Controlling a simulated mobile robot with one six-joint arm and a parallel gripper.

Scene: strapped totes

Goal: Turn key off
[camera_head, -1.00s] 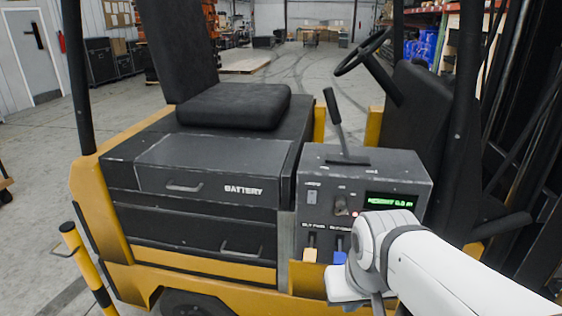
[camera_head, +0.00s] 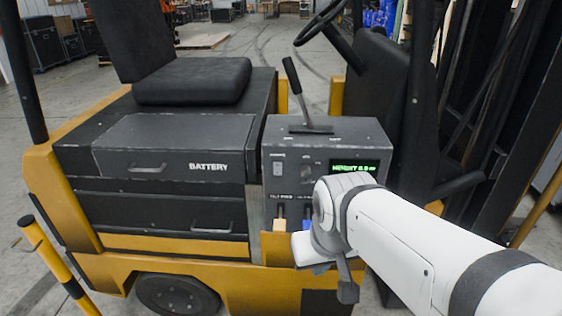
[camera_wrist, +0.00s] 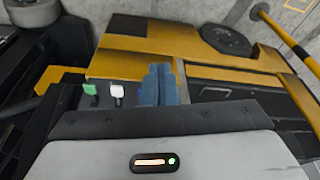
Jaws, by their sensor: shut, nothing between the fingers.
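The grey control panel (camera_head: 370,138) shows in the head view, with a green-lit height display (camera_head: 353,169). What looks like the key switch (camera_head: 306,174) is a small knob on the panel's face, left of the display. It is too small to tell how it is turned. My gripper (camera_wrist: 160,68) shows in the wrist view as two blue fingers side by side, shut and empty. In the head view my white wrist covers the panel's lower right, and the fingertips are not clearly seen. Whether they touch anything cannot be told.
In the wrist view a green lever (camera_wrist: 90,89) and a white lever (camera_wrist: 117,91) are left of my fingers. A tall black lever (camera_head: 300,92) stands on top.

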